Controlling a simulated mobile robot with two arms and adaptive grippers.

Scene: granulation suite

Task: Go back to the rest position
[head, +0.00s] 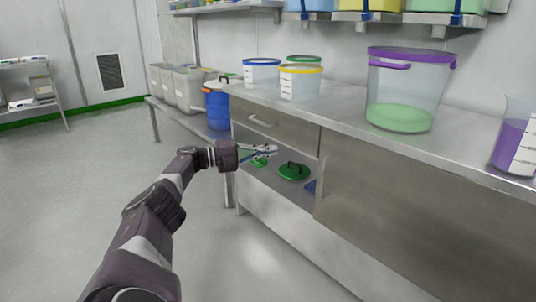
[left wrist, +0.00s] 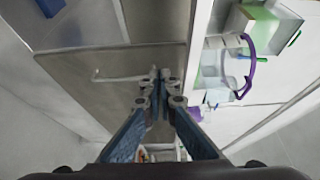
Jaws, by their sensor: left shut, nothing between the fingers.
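My left arm reaches in from the lower left of the head view. My left gripper (head: 270,149) is shut and empty in front of the steel bench's open lower shelf, just below a drawer (head: 268,124). In the left wrist view the fingertips (left wrist: 160,75) meet, with the drawer handle (left wrist: 115,77) beside them to the left. I cannot tell whether they touch the drawer front. My right gripper is not in view.
The bench top (head: 335,107) holds a purple-rimmed bucket (head: 402,115) with green content, smaller tubs and a purple-filled container (head: 509,143). A green lid (head: 294,172) lies on the lower shelf. A blue drum (head: 218,110) stands left. The floor at left is clear.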

